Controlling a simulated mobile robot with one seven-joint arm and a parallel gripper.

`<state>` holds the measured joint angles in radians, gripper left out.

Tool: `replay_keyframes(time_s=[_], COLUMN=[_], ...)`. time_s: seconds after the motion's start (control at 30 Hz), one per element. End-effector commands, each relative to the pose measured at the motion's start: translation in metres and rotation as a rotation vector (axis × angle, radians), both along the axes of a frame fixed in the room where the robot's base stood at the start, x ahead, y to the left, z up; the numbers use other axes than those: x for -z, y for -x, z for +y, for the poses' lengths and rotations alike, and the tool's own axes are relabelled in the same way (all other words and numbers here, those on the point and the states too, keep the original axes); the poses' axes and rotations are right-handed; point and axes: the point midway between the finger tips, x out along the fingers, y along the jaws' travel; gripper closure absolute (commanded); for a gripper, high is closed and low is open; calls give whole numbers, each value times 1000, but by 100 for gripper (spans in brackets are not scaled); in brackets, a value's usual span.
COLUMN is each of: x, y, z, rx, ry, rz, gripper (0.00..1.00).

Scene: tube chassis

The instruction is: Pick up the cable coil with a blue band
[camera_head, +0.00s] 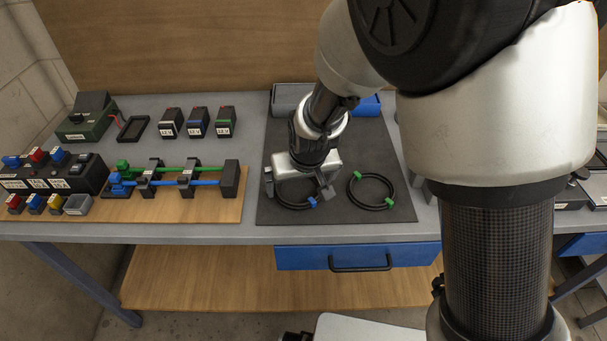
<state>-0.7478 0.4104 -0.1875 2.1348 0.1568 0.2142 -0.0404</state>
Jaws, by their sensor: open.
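The cable coil with a blue band (313,203) is a black ring lying flat on the dark mat (354,143), near the mat's front edge. My gripper (298,194) is open above this coil, with one finger at its left and one at its right. The gripper body hides the coil's back part, and I cannot tell whether the fingers touch it. A similar cable coil with green bands (372,207) lies just to the right on the same mat, clear of the gripper.
A wooden board (215,208) with blue and green rods in black holders lies left of the mat. Several small labelled blocks (197,123) stand behind it. A grey bin (290,97) stands at the mat's back. A blue drawer (300,258) sits below the table edge.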

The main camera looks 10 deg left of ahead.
Motion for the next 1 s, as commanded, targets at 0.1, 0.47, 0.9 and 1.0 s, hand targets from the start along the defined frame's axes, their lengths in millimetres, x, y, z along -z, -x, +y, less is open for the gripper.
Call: replay_keyframes(time_s=[0.1, 0.47, 0.9, 1.0], x=[-1, -1, -57, -76], y=[0, 0, -1, 0], z=[0, 0, 1, 1], rx=[0, 1, 0, -1], ry=[0, -1, -5, -4], rz=[-1, -1, -5, -4], gripper=[0, 31, 31, 31])
